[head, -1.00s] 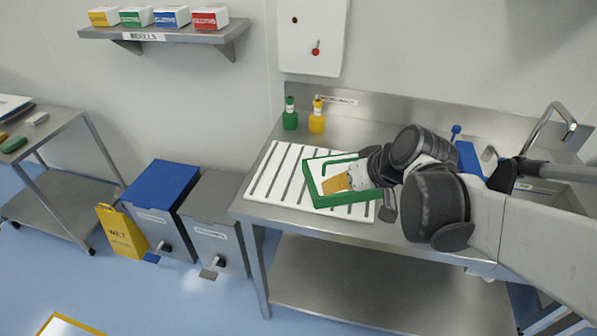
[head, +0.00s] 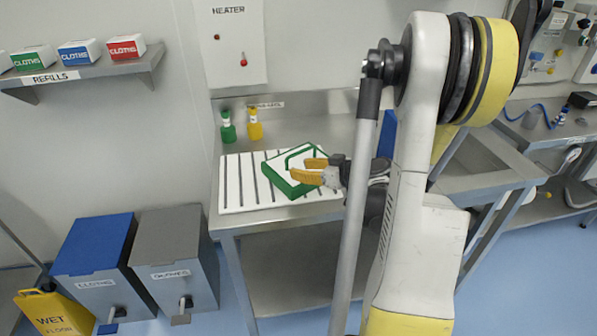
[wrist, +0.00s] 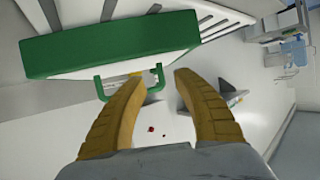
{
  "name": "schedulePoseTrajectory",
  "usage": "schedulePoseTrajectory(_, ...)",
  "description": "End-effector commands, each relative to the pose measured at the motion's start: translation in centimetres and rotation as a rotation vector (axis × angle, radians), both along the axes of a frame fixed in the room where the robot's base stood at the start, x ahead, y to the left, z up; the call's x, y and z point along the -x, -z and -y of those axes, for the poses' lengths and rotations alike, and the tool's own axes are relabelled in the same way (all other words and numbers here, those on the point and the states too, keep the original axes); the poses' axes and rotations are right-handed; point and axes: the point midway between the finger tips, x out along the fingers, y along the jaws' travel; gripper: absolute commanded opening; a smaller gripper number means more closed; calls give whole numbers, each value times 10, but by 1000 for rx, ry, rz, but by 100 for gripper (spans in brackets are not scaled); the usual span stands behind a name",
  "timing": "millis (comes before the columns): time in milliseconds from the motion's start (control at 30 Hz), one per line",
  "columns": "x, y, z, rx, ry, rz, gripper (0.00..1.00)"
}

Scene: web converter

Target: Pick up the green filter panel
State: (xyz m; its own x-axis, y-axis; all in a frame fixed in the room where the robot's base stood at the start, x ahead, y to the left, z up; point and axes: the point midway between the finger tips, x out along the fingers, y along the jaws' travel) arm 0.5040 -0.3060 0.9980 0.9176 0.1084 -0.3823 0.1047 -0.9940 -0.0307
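The green filter panel (head: 284,184) is a shallow green-sided block with a pale top and a green handle. It lies flat on the white slotted board (head: 235,196) on the steel bench. In the wrist view the panel's green side (wrist: 110,45) fills the upper left, with the handle (wrist: 98,88) projecting from it. My gripper (head: 303,170) is open, its two yellow fingers at the panel's right part by the handle. In the wrist view my gripper (wrist: 160,76) shows one side of the handle between its fingertips; I cannot tell whether they touch it.
Green (head: 228,128) and yellow (head: 254,126) bottles stand behind the board. A heater box (head: 232,45) hangs on the wall. Blue-lidded (head: 95,245) and grey (head: 175,236) bins and a yellow wet-floor sign (head: 52,313) stand at left. A sloped steel surface (head: 485,170) is at right.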

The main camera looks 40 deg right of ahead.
Motion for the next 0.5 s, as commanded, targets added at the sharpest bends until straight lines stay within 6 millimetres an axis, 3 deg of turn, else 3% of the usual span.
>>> schedulePoseTrajectory(167, -11, 4, -1, -1, -1, 0, 36)
schedulePoseTrajectory(500, -54, 19, -4, -1, -2, -1, 36)
